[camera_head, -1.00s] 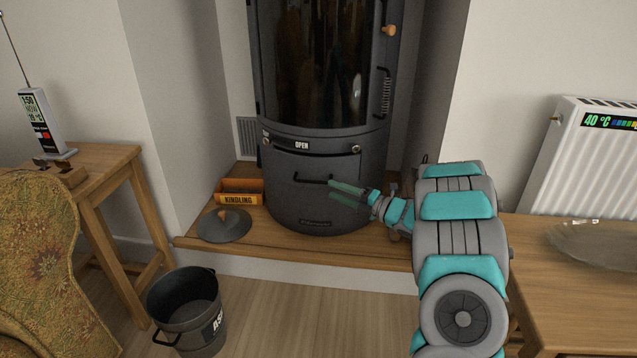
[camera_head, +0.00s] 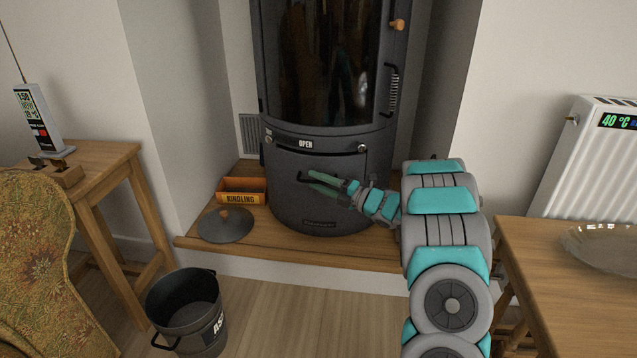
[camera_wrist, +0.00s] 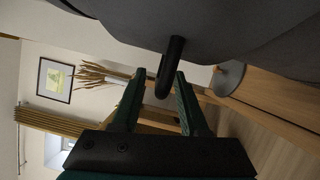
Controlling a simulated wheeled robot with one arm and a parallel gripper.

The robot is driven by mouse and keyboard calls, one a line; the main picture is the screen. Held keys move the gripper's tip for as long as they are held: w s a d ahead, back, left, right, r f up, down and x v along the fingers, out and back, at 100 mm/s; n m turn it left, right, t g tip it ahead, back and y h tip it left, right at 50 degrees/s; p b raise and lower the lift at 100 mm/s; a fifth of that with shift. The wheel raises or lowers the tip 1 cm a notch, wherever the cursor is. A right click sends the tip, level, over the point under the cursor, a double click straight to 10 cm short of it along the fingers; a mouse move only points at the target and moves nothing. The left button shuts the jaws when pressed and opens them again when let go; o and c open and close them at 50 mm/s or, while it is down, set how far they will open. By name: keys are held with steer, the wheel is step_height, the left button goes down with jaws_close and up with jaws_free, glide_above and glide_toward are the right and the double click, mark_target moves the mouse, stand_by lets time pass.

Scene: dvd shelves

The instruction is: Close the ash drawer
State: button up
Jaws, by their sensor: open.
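The dark grey stove (camera_head: 330,125) stands in the alcove. Its curved lower front, the ash drawer (camera_head: 295,208), carries a black bar handle (camera_head: 301,179). How far the drawer stands out is hard to tell in the head view. My gripper (camera_head: 312,179) is at the handle, coming from the right, with its two green fingers apart. In the wrist view the handle (camera_wrist: 170,66) sticks out of the dark drawer front (camera_wrist: 225,35), and its end lies between the tips of my open gripper (camera_wrist: 159,80). I cannot tell whether a finger touches it.
An orange kindling box (camera_head: 241,196) and a round dark lid (camera_head: 226,225) lie on the wooden hearth to the left. An ash bucket (camera_head: 187,305) stands on the floor in front. A wooden table (camera_head: 540,290) with a glass dish (camera_head: 605,246) is at the right.

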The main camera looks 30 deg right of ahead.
jaws_close()
stand_by(0.3)
stand_by(1.1)
